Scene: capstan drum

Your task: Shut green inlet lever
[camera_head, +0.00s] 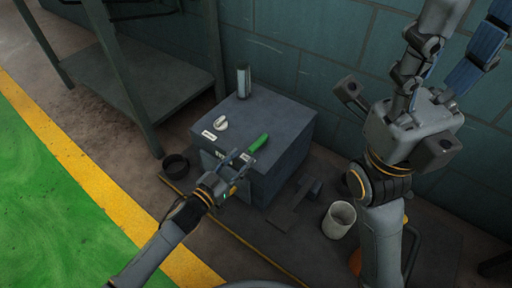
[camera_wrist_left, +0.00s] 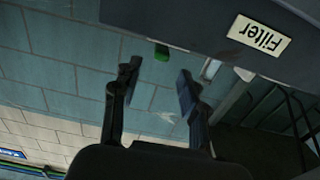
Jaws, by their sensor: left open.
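A green lever handle (camera_head: 258,143) sticks out over the top edge of a dark grey box (camera_head: 277,116). In the left wrist view the green tip (camera_wrist_left: 162,52) shows between and beyond the fingers. My left gripper (camera_head: 239,157) is open and empty, at the front of the box. In the head view its fingertips are just left of the green handle; contact cannot be told. My right gripper (camera_head: 462,40) is raised at the upper right, away from the box, its fingers apart with nothing seen between them.
A white knob (camera_head: 220,124) and a metal cylinder (camera_head: 243,82) are on the box top. A "Filter" label (camera_wrist_left: 258,34) shows in the wrist view. A white bucket (camera_head: 339,219) stands right, a black pot (camera_head: 175,166) left. A metal rack (camera_head: 160,84) stands behind left.

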